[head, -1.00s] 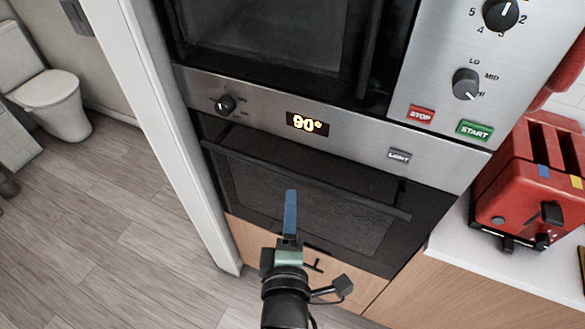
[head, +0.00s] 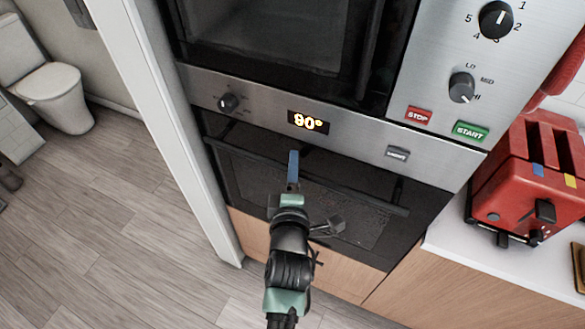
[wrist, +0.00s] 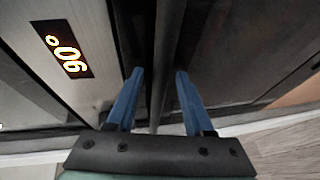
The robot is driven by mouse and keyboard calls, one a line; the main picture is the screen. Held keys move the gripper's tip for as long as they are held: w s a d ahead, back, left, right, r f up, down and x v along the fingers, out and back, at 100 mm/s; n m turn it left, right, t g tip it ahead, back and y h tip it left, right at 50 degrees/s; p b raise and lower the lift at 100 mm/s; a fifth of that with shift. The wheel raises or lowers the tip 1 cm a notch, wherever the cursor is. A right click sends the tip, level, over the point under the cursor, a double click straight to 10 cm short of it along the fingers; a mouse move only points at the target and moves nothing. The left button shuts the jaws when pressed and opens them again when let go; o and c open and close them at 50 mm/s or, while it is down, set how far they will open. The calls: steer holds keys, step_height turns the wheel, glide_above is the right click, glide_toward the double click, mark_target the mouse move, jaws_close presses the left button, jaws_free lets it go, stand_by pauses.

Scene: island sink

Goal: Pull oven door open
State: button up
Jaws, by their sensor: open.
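The black oven door (head: 250,185) is shut, below the steel control panel. Its dark handle bar (head: 360,196) runs across the top of the door. My gripper (head: 293,154) is in front of the door at the handle's height, with one blue finger showing in the head view. In the wrist view, my gripper (wrist: 159,72) is open, its two blue fingers apart. The handle bar (wrist: 166,50) runs lengthwise through the gap between them. I cannot tell whether either finger touches it.
The oven panel has a knob (head: 229,103) and a lit display (head: 309,121). A microwave (head: 270,40) is above. A red toaster (head: 530,180) stands on the counter at right. A white wall edge (head: 165,120) is close at left, with open wooden floor (head: 110,230) beyond.

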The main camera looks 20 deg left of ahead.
jaws_close()
stand_by(1.3)
